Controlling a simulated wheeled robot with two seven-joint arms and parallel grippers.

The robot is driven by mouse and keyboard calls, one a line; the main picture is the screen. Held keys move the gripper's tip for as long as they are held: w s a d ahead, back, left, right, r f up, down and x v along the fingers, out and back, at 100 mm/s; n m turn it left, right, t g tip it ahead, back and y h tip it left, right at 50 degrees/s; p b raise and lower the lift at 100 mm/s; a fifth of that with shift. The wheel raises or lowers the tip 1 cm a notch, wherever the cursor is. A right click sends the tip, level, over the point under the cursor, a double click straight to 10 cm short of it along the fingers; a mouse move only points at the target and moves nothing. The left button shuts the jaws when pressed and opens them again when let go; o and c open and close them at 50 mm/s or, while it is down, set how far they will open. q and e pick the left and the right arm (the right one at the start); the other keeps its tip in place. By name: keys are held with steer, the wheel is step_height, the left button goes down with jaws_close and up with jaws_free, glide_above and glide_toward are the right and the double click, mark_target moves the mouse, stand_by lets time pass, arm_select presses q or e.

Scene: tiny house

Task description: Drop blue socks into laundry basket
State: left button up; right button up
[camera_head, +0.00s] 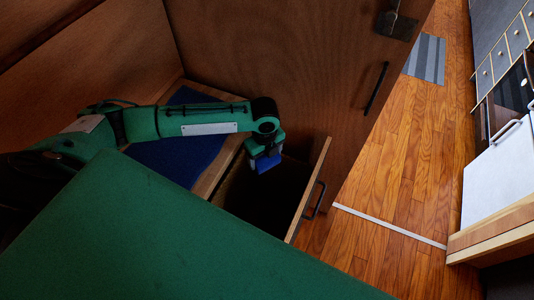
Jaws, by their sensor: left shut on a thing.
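My left gripper (265,154) hangs pointing down at the end of my green arm. It is shut on a small blue thing (268,163), which looks like the blue socks; the fingers hide part of it. The gripper and the blue thing are over the dark opening of a pulled-out wooden drawer (311,187), near its far end. The drawer's inside is too dark to make out. I cannot make out a laundry basket. My right gripper is not in view.
A dark blue cushion (181,153) lies on the wooden bench left of the drawer. A tall wooden panel with a handle (376,88) stands behind. The wood floor (420,150) at right is clear, with a striped mat (426,58). Kitchen cabinets (497,60) line the right edge.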

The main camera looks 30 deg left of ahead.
arm_select(q)
steer(key=o, duration=1)
step_height(320, 180, up, 14)
steer(key=b, duration=0.2)
steer(key=shift+f, duration=0.1)
